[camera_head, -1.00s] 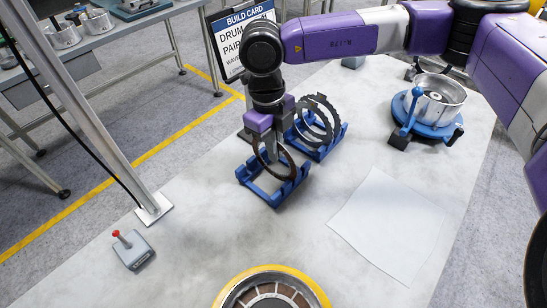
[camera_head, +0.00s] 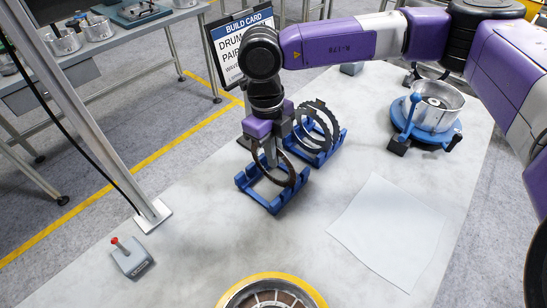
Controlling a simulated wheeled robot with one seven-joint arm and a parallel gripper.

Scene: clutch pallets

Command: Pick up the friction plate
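A dark brown ring, which looks like the friction plate (camera_head: 291,176), stands tilted in the front blue rack (camera_head: 275,206) near the middle of the table. My gripper (camera_head: 270,160) points down from above at the ring's upper left edge. Its fingers overlap the ring in this view. I cannot tell whether they are closed on it or only beside it. The ring's left part is partly hidden by the fingers. Behind it, a second blue rack (camera_head: 322,158) holds upright dark toothed rings (camera_head: 333,122).
A silver drum (camera_head: 437,100) sits on a blue fixture at the back right. A white sheet (camera_head: 388,230) lies right of centre. A yellow-rimmed round part (camera_head: 235,289) is at the front edge. A grey box with a red knob (camera_head: 131,257) and a metal post (camera_head: 90,110) stand left.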

